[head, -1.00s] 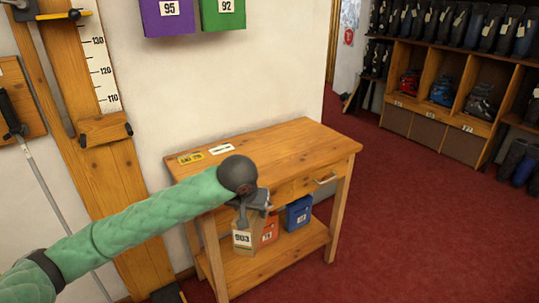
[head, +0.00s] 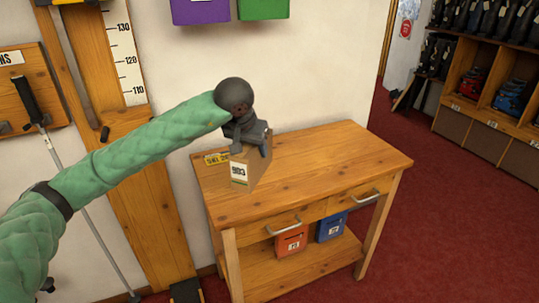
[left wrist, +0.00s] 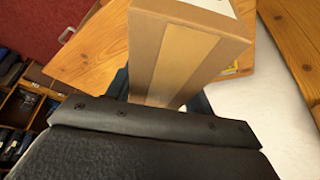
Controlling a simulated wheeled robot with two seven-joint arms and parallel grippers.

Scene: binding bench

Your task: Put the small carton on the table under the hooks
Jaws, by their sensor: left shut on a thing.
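The small carton (head: 243,172) is brown cardboard with a white label reading 983. My left gripper (head: 248,141) is shut on its top and holds it upright at the left part of the wooden table (head: 320,165). I cannot tell whether its base touches the tabletop. In the left wrist view the carton (left wrist: 184,50) shows a lighter tape strip and fills the space beyond the gripper (left wrist: 155,105). The hooks are not clearly seen; a purple box (head: 200,10) and a green box (head: 263,8) hang on the wall above the table. My right gripper is not in view.
A yellow tag (head: 216,158) lies on the tabletop behind the carton. An orange box (head: 291,241) and a blue box (head: 331,227) stand on the lower shelf. A wooden measuring board (head: 135,130) is at the left. Most of the tabletop's middle and right is clear.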

